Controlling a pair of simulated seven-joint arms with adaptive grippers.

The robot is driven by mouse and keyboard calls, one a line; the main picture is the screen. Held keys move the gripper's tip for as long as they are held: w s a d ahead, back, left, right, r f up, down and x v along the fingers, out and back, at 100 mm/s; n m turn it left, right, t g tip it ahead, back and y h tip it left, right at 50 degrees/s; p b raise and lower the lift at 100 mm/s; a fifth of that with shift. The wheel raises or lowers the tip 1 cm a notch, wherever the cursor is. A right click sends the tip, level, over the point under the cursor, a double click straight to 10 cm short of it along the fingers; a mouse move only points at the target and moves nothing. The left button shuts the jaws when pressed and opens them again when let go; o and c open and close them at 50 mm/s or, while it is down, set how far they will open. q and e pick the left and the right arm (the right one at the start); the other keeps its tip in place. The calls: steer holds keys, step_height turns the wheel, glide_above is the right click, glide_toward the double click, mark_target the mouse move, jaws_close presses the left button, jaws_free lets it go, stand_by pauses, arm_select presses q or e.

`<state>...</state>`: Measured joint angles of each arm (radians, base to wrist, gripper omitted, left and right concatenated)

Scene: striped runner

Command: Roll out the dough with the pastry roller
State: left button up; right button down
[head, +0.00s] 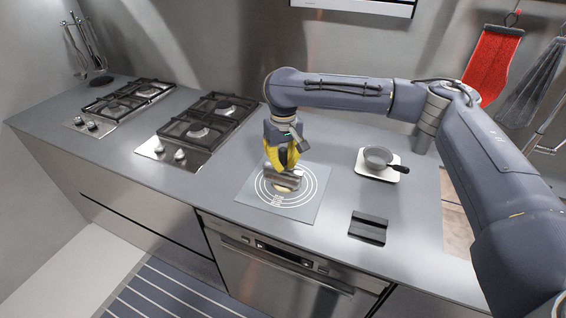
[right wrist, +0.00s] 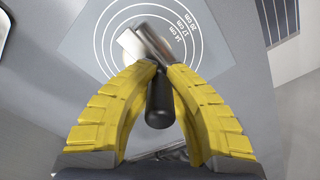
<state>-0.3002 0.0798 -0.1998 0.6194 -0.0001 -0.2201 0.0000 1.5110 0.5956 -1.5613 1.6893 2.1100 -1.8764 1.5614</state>
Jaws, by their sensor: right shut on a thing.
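My right gripper (head: 282,166) is shut on the pastry roller (head: 284,179) and points down over the pastry mat (head: 310,207). In the right wrist view, the yellow fingers of the right gripper (right wrist: 157,68) meet around the roller, whose black handle (right wrist: 159,103) sticks out between them. The roller's metal part (right wrist: 131,45) lies beyond the fingertips, over the printed rings. A small pale patch, probably the dough (head: 287,188), shows just below the roller in the head view; the roller mostly hides it. I cannot tell whether they touch. My left gripper is not in view.
A grey pan (head: 377,155) with a black handle stands on a white board (head: 364,173) to the right. A dark block-like holder (head: 368,227) sits near the counter's front edge. Two gas hobs (head: 205,128) are to the left. The counter around the mat is clear.

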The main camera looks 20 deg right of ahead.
steer(key=shift+f, duration=0.4)
stand_by(0.6)
steer(key=shift+w, duration=0.1)
steer(key=shift+w+d, duration=0.85)
steer(key=shift+w, duration=0.2)
steer(key=shift+w+d+f, duration=0.1)
steer(key=shift+w+d, duration=0.75)
steer(key=shift+w, duration=0.25)
steer(key=shift+s, duration=0.1)
steer(key=shift+s+a, duration=0.85)
steer(key=shift+s, duration=0.2)
steer(key=shift+a, duration=0.1)
